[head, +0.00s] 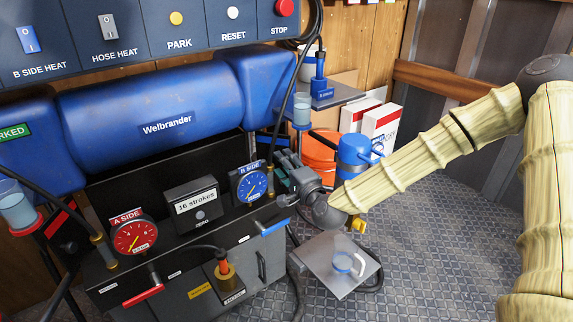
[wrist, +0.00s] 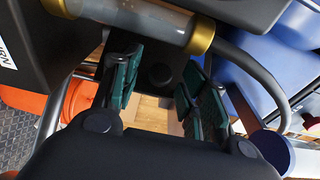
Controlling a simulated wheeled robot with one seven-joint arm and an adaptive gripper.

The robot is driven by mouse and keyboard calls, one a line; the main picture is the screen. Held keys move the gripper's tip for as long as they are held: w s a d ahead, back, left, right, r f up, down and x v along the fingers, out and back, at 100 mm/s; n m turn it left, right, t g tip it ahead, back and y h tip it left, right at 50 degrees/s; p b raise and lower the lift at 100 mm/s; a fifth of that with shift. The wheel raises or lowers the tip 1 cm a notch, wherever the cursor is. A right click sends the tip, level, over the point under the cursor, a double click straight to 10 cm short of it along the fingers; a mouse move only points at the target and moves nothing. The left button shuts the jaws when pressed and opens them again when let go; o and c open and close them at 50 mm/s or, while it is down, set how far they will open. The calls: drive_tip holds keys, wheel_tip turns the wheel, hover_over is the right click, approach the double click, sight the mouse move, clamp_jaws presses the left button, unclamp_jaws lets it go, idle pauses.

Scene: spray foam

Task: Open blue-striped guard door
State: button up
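I cannot make out a blue-striped guard door in either view. A guard with a red stripe (head: 62,218) shows at the left of the pump in the head view. My gripper (head: 282,168) is at the right end of the pump, just right of the blue B SIDE gauge (head: 251,186), and hides part of the machine there. In the wrist view my gripper (wrist: 163,86) has its green-padded fingers apart, with nothing seen held between them. A dark part with a round boss (wrist: 160,74) lies beyond the fingers. A clear tube with gold collars (wrist: 150,20) is close above them.
The blue Welbrander tank (head: 160,125) is behind the gauges. A blue-handled lever (head: 274,227) is below the B SIDE gauge. An orange bucket (head: 320,155) and blue drum pump (head: 354,153) stand right of the pump. Patterned floor (head: 440,200) is open at right.

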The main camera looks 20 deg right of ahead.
drive_tip(key=shift+s+d, duration=0.1)
drive_tip(key=shift+s, duration=0.2)
drive_tip(key=v, duration=1.1)
drive_tip(key=shift+s, duration=0.2)
drive_tip(key=s+a+f+n+g, duration=0.2)
drive_tip(key=s+f+n+g, duration=0.15)
drive_tip(key=f, duration=0.55)
drive_tip(key=s+a+f+n+g, duration=0.25)
drive_tip(key=s+f, duration=0.25)
drive_tip(key=f, duration=0.4)
drive_tip(key=s+a+f+n+g, duration=0.2)
drive_tip(key=s+f+g, duration=0.25)
drive_tip(key=f, duration=0.35)
drive_tip(key=s+d+f+n+g+h, duration=0.2)
drive_tip(key=s+d+f+n+g, duration=0.15)
drive_tip(key=s+f, duration=0.55)
drive_tip(key=s+d+f+n+g+h, duration=0.2)
drive_tip(key=s+f+n+g, duration=0.3)
drive_tip(key=s, duration=0.8)
wheel_tip(320, 180, up, 31)
drive_tip(key=m+t+p, duration=0.1)
drive_tip(key=p, duration=3)
drive_tip(key=shift+s+f+p, duration=0.2)
drive_tip(key=shift+s+p, duration=0.15)
